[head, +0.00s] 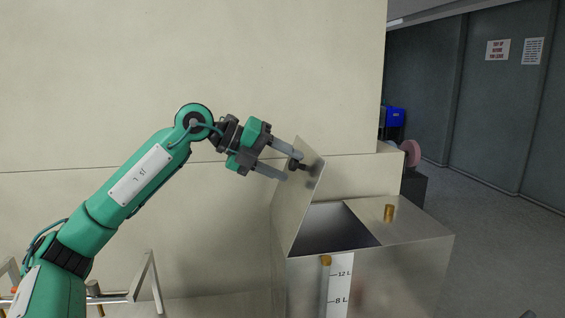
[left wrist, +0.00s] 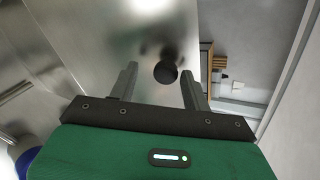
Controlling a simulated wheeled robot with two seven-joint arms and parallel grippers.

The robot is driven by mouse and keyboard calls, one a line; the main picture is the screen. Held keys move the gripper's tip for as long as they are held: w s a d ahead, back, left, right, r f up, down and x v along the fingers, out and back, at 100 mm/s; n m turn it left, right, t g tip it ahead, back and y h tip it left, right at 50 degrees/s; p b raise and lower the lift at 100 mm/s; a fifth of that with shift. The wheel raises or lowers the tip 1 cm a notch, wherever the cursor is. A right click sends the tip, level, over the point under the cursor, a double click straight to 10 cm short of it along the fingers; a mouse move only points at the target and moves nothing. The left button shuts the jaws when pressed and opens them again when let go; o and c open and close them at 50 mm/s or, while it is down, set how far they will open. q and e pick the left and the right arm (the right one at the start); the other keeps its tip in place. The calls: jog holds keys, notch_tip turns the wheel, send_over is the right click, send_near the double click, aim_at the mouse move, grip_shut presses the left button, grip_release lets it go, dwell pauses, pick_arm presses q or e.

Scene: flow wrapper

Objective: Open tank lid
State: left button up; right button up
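The metal tank (head: 405,268) stands at the lower right of the head view. Its lid (head: 298,205) is raised steeply on the left side of the dark opening (head: 335,230). A black knob (head: 297,164) sticks out from the lid near its upper edge. My left gripper (head: 291,166) is at the knob, with a finger on either side. In the left wrist view, the knob (left wrist: 166,72) shows between the two spread fingers, with gaps visible on both sides. The lid's shiny surface (left wrist: 140,40) lies behind it. My right gripper is not in view.
A brass fitting (head: 389,213) stands on the tank top, right of the opening. A level scale (head: 340,285) is on the tank's front. A pale wall (head: 120,60) is behind my left arm. Open floor (head: 490,230) lies to the right.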

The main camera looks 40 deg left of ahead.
pick_arm(q)
jog(key=shift+s+r, duration=0.1)
jog(key=shift+r, duration=0.05)
jog(key=b+v, duration=0.2)
jog(key=v, duration=1.1)
jog(key=shift+s+a, duration=0.2)
jog(key=shift+a, duration=0.05)
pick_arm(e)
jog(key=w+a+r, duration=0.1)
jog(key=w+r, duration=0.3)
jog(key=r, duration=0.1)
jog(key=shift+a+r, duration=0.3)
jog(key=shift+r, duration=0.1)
